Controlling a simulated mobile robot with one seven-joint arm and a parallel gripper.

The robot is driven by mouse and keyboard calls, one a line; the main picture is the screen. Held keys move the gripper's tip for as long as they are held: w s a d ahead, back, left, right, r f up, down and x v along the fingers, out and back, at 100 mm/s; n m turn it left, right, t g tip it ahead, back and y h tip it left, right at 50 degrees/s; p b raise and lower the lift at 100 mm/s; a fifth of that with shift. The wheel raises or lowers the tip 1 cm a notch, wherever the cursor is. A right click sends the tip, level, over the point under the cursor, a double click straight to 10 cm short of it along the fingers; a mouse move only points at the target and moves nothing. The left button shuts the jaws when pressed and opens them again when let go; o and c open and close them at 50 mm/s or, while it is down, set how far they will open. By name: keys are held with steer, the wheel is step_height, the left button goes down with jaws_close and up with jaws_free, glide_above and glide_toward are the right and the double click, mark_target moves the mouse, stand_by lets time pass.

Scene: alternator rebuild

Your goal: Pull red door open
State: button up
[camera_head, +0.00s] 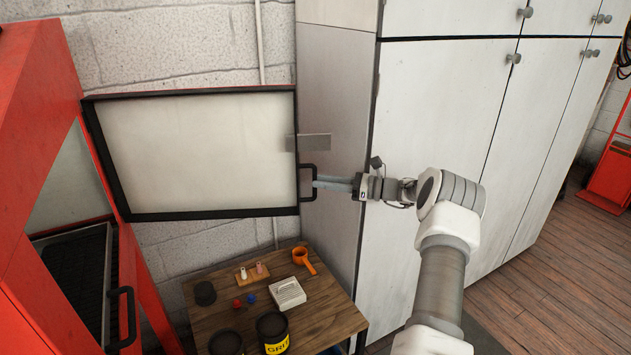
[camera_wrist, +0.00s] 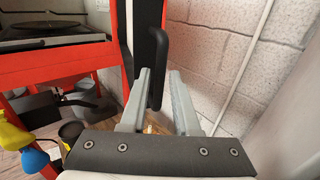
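The door of the red cabinet (camera_head: 25,130) stands wide open. Its dark-edged pale panel (camera_head: 200,150) reaches right from the cabinet, in front of the brick wall. A black bar handle (camera_head: 314,184) is on its free edge, near the white cabinet. My gripper (camera_head: 316,183) is at this handle, coming from the right. In the wrist view the handle (camera_wrist: 158,60) stands between the two fingertips (camera_wrist: 160,82). The fingers are apart, with a small gap beside the bar at the right finger. Contact with the handle cannot be made out.
A wooden table (camera_head: 330,318) below the door holds a black tin (camera_head: 272,332), an orange cup (camera_head: 303,259) and small parts. A tall white cabinet (camera_head: 440,120) stands close right of the door edge. Wood floor (camera_head: 570,270) is open at the right.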

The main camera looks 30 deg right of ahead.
steer(key=v, duration=1.4)
steer(key=shift+s+d, duration=0.2)
steer(key=shift+s, duration=0.05)
